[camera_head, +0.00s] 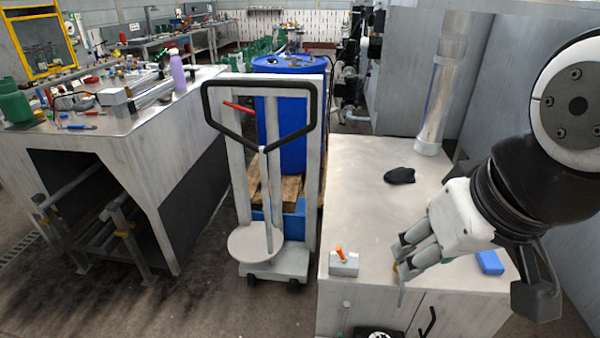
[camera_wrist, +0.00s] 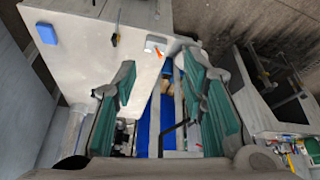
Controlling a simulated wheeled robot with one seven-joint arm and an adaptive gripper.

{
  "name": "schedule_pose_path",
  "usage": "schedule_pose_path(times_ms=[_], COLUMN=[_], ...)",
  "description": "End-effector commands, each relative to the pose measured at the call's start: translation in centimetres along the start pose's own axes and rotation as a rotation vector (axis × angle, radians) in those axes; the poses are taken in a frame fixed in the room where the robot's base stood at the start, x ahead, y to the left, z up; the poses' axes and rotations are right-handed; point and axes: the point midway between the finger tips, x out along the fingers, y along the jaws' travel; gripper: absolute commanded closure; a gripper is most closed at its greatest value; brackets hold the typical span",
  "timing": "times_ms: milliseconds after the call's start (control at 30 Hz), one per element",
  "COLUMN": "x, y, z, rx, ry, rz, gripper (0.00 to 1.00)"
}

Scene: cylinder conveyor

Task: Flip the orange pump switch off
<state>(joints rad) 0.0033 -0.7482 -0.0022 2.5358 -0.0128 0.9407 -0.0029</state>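The orange pump switch (camera_head: 340,252) is a small lever on a grey box (camera_head: 345,265) at the near left corner of the pale cabinet top. The lever leans slightly to the left in the head view. In the wrist view the orange lever (camera_wrist: 160,53) shows between the fingers, with its grey box (camera_wrist: 154,42) just beyond. My gripper (camera_head: 398,258) is to the right of the switch in the head view, apart from it. In the wrist view its green-padded fingers (camera_wrist: 160,66) stand wide apart with nothing held between them.
A blue block (camera_head: 490,262) lies at the cabinet's right front, and a black object (camera_head: 399,175) lies farther back. A yellow-and-black tool (camera_wrist: 116,38) lies near the switch box.

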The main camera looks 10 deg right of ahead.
Motion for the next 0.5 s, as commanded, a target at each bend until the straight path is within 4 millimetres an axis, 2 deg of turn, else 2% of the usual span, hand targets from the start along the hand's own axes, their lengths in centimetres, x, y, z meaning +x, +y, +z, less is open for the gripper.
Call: schedule_pose_path(times_ms=[33,133,267,500], x=[0.1,0.7,2.7,8.5], y=[0.0,0.0,-0.1,-0.5], z=[0.0,-0.2,-0.9,-3.2], rx=[-0.002,-0.028,-0.121,-0.427], ry=[-0.002,-0.020,-0.087,-0.290], rz=[0.000,0.007,0.030,0.104], gripper=[0.76,0.99,1.00,1.00])
